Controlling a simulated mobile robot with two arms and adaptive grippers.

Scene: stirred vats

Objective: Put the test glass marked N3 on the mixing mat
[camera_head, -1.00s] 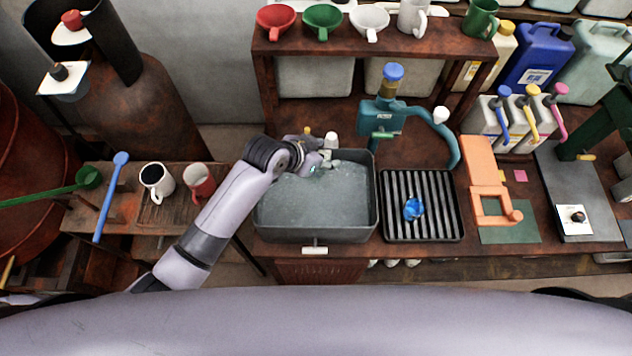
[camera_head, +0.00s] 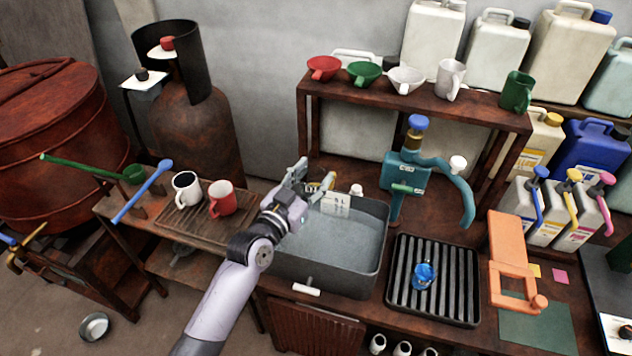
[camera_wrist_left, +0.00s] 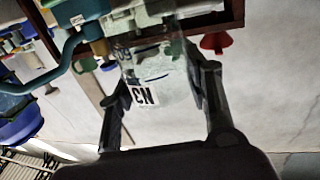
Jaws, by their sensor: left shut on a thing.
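My left gripper (camera_head: 310,180) is raised by the back left of the grey sink and is shut on a clear glass. In the left wrist view the test glass (camera_wrist_left: 150,70) sits between the fingers, and its white label (camera_wrist_left: 146,97) reads N3. The glass is see-through, so its outline is hard to make out. A flat green mat (camera_head: 537,328) lies on the bench at the lower right, partly under an orange stand; I cannot tell for sure that it is the mixing mat. My right gripper is not in view.
The water-filled sink (camera_head: 384,236) stands in front of the teal pump (camera_head: 405,172). A black ribbed rack (camera_head: 470,268) holds a blue item (camera_head: 424,276). The orange stand (camera_head: 506,250) rises beside the green mat. A shelf (camera_head: 440,103) with funnels and mugs overhangs the back.

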